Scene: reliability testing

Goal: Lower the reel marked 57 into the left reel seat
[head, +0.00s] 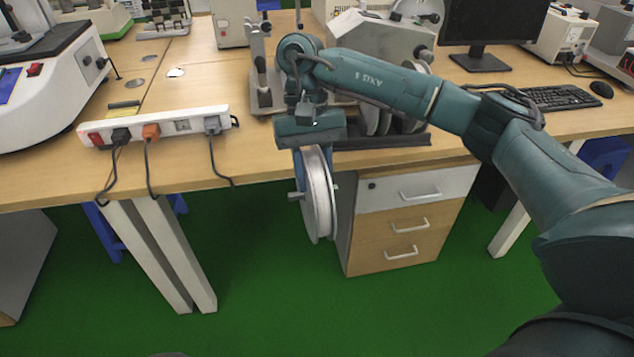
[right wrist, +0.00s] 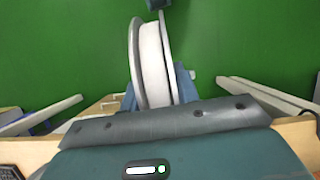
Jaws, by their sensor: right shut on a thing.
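A silvery-white reel (head: 318,195) hangs upright from my right gripper (head: 312,160), in front of the table edge and over the green floor. The gripper points down and its blue fingers are shut on the reel's upper part. In the right wrist view the reel (right wrist: 152,65) stands between the two fingers (right wrist: 158,90). No number can be read on it. A grey metal stand with uprights (head: 260,75) is on the table behind the gripper; I cannot tell if it is the left reel seat. Several discs (head: 385,118) beside it are partly hidden by my arm. My left gripper is out of view.
A power strip (head: 165,126) with plugged cords lies at the table's front edge, left of the reel. A drawer cabinet (head: 400,225) stands below, close behind the reel. A monitor (head: 490,25) and keyboard (head: 555,98) are at the right.

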